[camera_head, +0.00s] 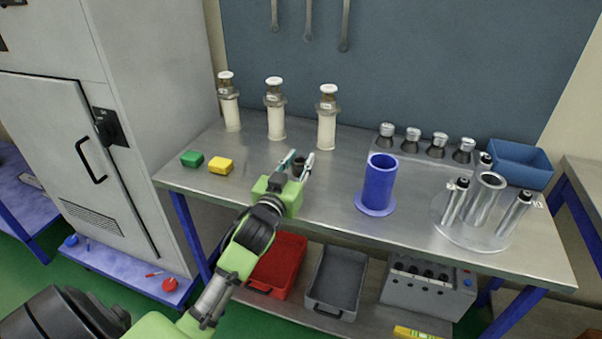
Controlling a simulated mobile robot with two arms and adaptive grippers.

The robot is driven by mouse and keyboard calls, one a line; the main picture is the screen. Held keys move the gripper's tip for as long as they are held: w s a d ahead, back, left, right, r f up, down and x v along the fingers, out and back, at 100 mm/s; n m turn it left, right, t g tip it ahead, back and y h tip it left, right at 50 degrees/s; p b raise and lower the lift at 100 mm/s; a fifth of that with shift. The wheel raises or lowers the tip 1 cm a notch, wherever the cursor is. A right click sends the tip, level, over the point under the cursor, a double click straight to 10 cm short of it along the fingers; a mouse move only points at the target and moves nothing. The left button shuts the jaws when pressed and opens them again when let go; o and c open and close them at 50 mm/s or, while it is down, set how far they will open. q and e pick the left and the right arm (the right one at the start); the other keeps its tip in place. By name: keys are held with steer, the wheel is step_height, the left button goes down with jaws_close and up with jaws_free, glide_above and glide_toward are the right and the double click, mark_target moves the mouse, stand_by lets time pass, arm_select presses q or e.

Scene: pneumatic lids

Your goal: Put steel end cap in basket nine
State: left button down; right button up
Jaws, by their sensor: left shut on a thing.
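My left gripper (300,160) reaches over the table's front middle, its fingers pointing toward the back. It is shut on a small dark thing (298,166), partly hidden between the fingers; I cannot tell whether it is the steel end cap. Several dark-and-silver cap-like pieces (412,139) stand in a row at the back right. No basket with a readable nine shows. There is a blue bin (521,164) at the table's right end, and a red bin (277,263) and a grey bin (337,281) on the lower shelf. My right gripper is out of view.
A blue cylinder (378,184) stands right of the gripper, and a clear round stand (480,228) with metal tubes is farther right. Three white cylinders (276,115) stand behind. Green (193,158) and yellow (221,165) blocks lie left. The table's front middle is mostly clear.

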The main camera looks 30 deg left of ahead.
mark_target(301, 172)
arm_select(q)
steer(key=shift+w+a+f, duration=0.1)
steer(key=shift+w+f, duration=0.5)
steer(key=shift+f, duration=1.55)
steer(key=c, duration=2.1)
jaws_free()
steer(key=shift+f, duration=0.25)
steer(key=o, duration=0.5)
steer(key=shift+c, duration=0.2)
steer(key=shift+r, duration=0.15)
